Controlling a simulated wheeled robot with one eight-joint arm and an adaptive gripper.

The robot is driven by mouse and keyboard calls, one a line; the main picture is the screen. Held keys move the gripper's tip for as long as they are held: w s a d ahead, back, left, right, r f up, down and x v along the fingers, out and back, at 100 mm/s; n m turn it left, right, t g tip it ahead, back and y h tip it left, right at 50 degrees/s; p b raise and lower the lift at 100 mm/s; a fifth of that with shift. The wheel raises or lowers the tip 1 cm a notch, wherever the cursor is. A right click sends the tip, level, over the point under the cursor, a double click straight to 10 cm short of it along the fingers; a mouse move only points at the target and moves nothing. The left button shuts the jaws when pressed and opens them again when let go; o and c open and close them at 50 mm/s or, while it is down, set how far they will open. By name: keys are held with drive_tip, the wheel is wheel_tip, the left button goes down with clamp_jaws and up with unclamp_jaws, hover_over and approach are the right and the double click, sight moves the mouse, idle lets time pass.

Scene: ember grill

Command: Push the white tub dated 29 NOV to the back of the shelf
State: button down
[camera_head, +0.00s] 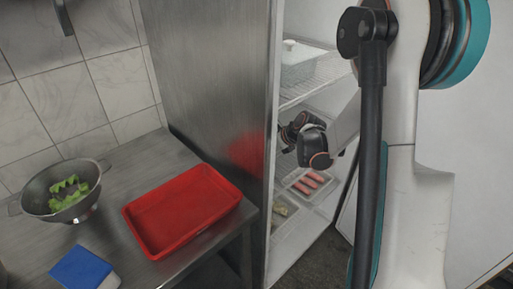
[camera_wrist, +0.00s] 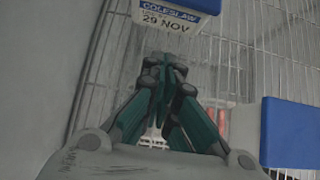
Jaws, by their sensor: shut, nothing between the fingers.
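The white tub (camera_wrist: 180,38) has a label reading COLESLAW and 29 NOV, with a blue band. It is at the top of the wrist view, just beyond my fingertips, and its upper part is cut off. My gripper (camera_wrist: 168,65) is shut and empty, pointing at the tub's label side; I cannot tell whether it touches. In the head view my gripper (camera_head: 290,130) is dark and partly hidden, inside the open fridge. A white tub (camera_head: 300,54) stands on the wire shelf (camera_head: 318,78) above it; its date is not readable there.
A blue-and-white item (camera_wrist: 290,132) is at the right in the wrist view, beside my fingers. A tray of sausages (camera_head: 307,183) lies lower in the fridge. The fridge's steel side (camera_head: 215,75) stands left of my arm. A red tray (camera_head: 182,210) and colander (camera_head: 62,190) are on the counter.

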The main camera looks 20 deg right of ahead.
drive_tip(key=shift+s+d+r+p, duration=0.95)
drive_tip(key=shift+s+d+p, duration=0.25)
drive_tip(key=shift+d, duration=0.35)
drive_tip(key=b+x, duration=0.3)
drive_tip(key=x, duration=0.6)
drive_tip(key=shift+w+a+f+b, duration=0.1)
drive_tip(key=shift+a+f+b, duration=0.1)
drive_tip(key=shift+f+b, duration=0.15)
drive_tip(key=shift+w+a+f+b, duration=0.1)
drive_tip(key=shift+w+a+b, duration=0.1)
drive_tip(key=shift+w, duration=0.4)
drive_tip(key=shift+w+a+b, duration=0.1)
drive_tip(key=shift+w+a, duration=0.15)
drive_tip(key=shift+w, duration=0.3)
drive_tip(key=shift+w+a, duration=0.25)
drive_tip(key=shift+w, duration=0.55)
